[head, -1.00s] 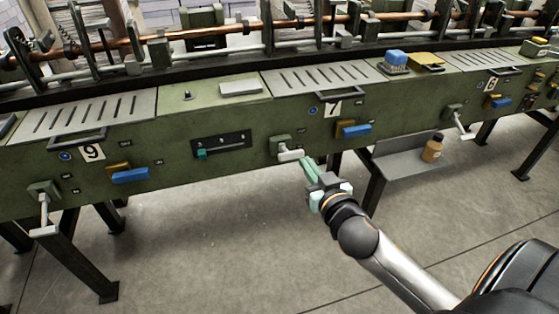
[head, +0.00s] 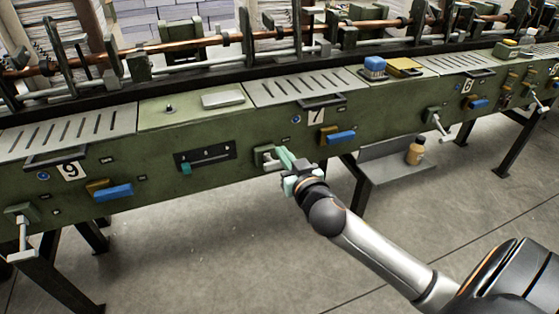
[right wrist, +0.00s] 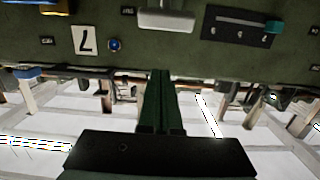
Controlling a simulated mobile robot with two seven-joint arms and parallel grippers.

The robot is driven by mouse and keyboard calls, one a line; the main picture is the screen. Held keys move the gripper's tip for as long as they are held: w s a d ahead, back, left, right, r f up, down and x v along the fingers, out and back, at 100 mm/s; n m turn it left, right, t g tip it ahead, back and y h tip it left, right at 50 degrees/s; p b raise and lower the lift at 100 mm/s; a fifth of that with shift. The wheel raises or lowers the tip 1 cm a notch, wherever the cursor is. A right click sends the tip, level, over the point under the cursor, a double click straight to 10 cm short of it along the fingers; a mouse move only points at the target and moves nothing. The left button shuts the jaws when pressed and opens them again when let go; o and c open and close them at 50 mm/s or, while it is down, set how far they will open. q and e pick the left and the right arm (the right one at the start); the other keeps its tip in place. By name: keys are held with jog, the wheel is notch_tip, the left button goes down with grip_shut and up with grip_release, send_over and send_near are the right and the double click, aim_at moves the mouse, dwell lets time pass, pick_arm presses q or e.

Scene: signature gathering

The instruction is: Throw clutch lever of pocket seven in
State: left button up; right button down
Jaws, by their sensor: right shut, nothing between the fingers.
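The pocket seven clutch lever (head: 268,162) is on the green machine front, left of the number 7 plate (head: 316,116). It has a pale grey handle on a green block. My right gripper (head: 283,153) is shut and empty, its green fingers at the right of the lever, partly covering it. In the right wrist view the lever's pale handle (right wrist: 166,20) shows just beyond the tips of the shut fingers (right wrist: 160,75). I cannot tell whether they touch. My left gripper is not in view.
A slider panel (head: 205,156) is left of the lever, and a blue handle (head: 340,137) right of it. The pocket nine lever (head: 22,235) and pocket six lever (head: 437,123) hang lower. Floor below is open.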

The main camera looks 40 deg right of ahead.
aim_at(279, 166)
jog(key=x, duration=0.4)
jog(key=shift+w+d, duration=0.1)
jog(key=shift+w, duration=0.25)
jog(key=f, duration=0.1)
jog(key=s+f+b, duration=0.1)
jog(key=shift+f, duration=0.3)
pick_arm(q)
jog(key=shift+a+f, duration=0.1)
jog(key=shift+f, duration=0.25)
pick_arm(e)
jog(key=shift+s+a+f, duration=0.25)
jog(key=shift+s+f, duration=0.15)
jog(key=shift+f, duration=0.15)
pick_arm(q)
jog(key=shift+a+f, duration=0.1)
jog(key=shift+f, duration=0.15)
pick_arm(e)
jog(key=shift+f, duration=0.1)
pick_arm(q)
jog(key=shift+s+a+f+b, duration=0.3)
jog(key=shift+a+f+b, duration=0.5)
jog(key=shift+b, duration=0.45)
pick_arm(e)
jog(key=shift+s+f, duration=0.15)
jog(key=shift+f, duration=0.05)
jog(key=shift+f+t, duration=0.1)
jog(key=shift+t, duration=0.2)
